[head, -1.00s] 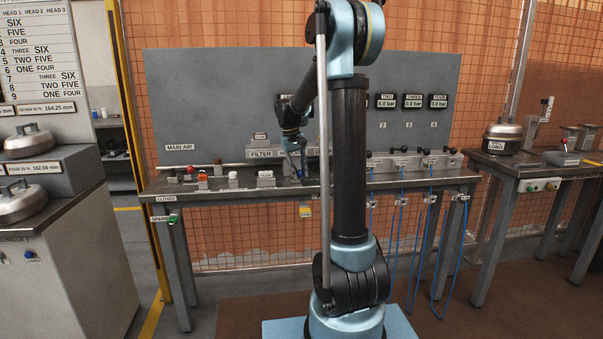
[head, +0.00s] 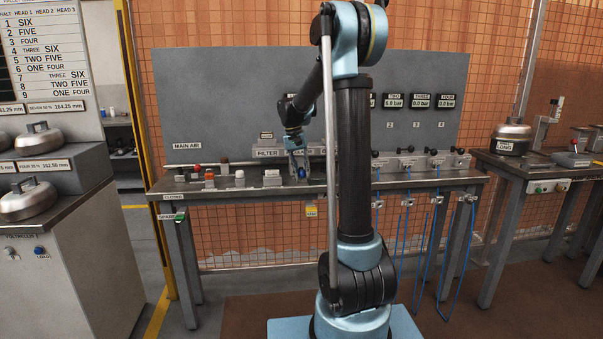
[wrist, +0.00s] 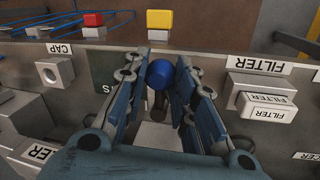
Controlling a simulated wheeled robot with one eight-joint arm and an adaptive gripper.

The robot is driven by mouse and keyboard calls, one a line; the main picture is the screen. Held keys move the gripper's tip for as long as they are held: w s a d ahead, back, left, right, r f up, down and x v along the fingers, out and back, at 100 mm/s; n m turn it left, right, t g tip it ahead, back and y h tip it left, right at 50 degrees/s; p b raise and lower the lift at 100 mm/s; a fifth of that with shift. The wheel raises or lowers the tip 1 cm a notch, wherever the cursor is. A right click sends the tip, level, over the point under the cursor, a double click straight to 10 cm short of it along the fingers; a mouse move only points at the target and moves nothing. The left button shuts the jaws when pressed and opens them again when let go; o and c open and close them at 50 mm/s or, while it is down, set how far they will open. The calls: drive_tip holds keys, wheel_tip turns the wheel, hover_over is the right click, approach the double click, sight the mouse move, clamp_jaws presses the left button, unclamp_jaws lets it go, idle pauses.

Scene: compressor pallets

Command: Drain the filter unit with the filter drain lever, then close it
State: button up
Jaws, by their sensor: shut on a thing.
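In the wrist view my gripper (wrist: 169,100) has its blue-grey fingers on either side of a round blue knob (wrist: 160,74) on a dark stem. It is shut on this knob, which I take to be the filter drain lever; no label on it is readable. The lower part of the lever is partly hidden between the fingers. A pale block labelled FILTER (wrist: 266,106) lies to the right. In the head view my gripper (head: 299,175) is low over the bench, right of the FILTER sign (head: 267,153).
The bench (head: 230,190) carries several small fittings with red, orange and white tops left of my gripper. In the wrist view a CAP block (wrist: 55,72) is at the left, with red (wrist: 93,20) and yellow (wrist: 159,19) blocks at the top. Blue hoses hang at the bench's right.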

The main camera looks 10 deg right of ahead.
drive_tip(key=shift+w+a, duration=0.1)
drive_tip(key=o, duration=1.1)
drive_tip(key=shift+r, duration=0.1)
drive_tip(key=r, duration=0.3)
drive_tip(key=a+r, duration=0.1)
drive_tip(key=r, duration=0.3)
drive_tip(key=a+r, duration=0.1)
drive_tip(key=r, duration=0.3)
drive_tip(key=shift+w+a+r, duration=0.15)
drive_tip(key=shift+w+r, duration=0.05)
drive_tip(key=shift+r, duration=0.05)
